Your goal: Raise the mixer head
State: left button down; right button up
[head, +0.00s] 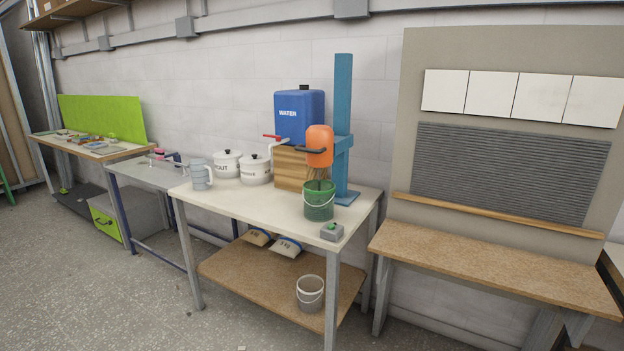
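The mixer head (319,147) is orange and sits on a blue upright stand (342,125) on the white-topped table. A dark handle (309,150) sticks out from it to the left. Its whisk (319,178) points down, with the lower end hidden inside a green bucket (319,203). The bucket stands on the table under the head. A small grey box with a green button (332,231) lies at the table's front right corner. Neither of my grippers is in the head view.
A blue water container (299,117) stands on a wooden block (291,170) behind the mixer. White pots (256,170) and a grey jug (200,174) stand to its left. A grey bucket (310,293) and bags (287,247) are on the lower shelf. The floor in front is clear.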

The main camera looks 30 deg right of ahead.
aim_at(322, 146)
jog(key=z, duration=0.8)
jog(key=i, duration=0.8)
jog(key=z, duration=0.9)
